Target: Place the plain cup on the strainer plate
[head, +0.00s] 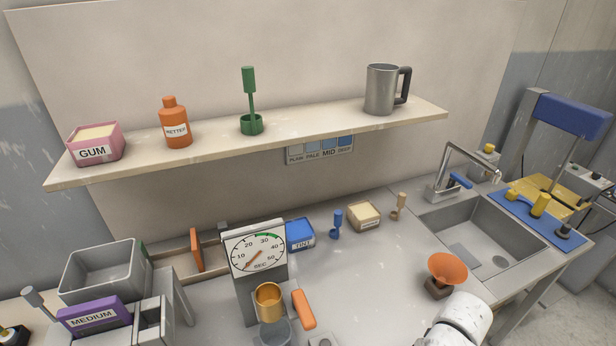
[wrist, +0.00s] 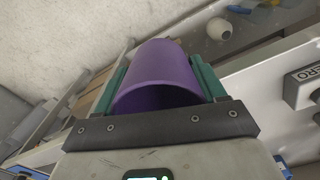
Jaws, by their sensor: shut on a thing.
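In the wrist view my gripper (wrist: 160,72) is shut on a smooth purple cup (wrist: 160,68), with one green finger on each side. The cup's open mouth faces the camera and its far end is hidden. I cannot tell whether this is the plain cup. My gripper is outside the head view. I cannot identify the strainer plate with certainty; a small grey plate (head: 465,256) lies in the sink (head: 490,235) at the right of the head view.
A shelf (head: 330,127) holds a grey mug (head: 380,90), green dipper (head: 250,100), orange bottle (head: 174,125) and pink box (head: 94,146). The counter between timer and funnel is mostly clear.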

